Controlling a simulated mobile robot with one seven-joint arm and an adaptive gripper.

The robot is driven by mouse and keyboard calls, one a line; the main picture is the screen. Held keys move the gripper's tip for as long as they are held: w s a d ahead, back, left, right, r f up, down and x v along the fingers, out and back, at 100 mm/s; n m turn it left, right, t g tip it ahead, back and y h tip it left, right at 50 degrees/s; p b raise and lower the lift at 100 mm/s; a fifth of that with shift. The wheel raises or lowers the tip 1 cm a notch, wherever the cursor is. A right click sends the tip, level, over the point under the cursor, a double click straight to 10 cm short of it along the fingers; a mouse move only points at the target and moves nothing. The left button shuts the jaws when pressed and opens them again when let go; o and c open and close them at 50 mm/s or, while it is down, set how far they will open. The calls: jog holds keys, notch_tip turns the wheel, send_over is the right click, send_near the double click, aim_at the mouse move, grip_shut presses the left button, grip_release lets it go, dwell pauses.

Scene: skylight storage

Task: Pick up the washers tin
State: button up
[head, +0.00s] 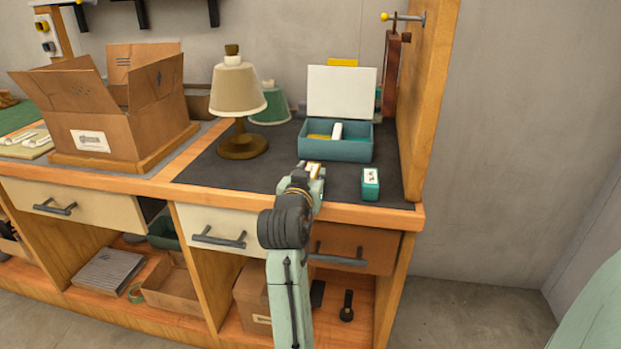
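My gripper (312,171) is over the front part of the dark bench mat, in front of the teal open box. A small thing with a pale top and a yellowish edge (314,166) shows at the fingertips. I cannot tell whether the fingers are closed on it or only around it. A small teal tin (370,184) with a white label on top stands upright to the right of my gripper, apart from it, near the bench's front edge. The label marks are too small to read, so I cannot tell which thing is the washers tin.
The teal box (336,153) with its white lid up holds several small things. A beige lamp (238,100) and a smaller green lamp (271,104) stand left. An open cardboard box (115,115) is farther left. A wooden side panel (428,100) bounds the bench's right end.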

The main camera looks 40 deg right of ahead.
grip_shut()
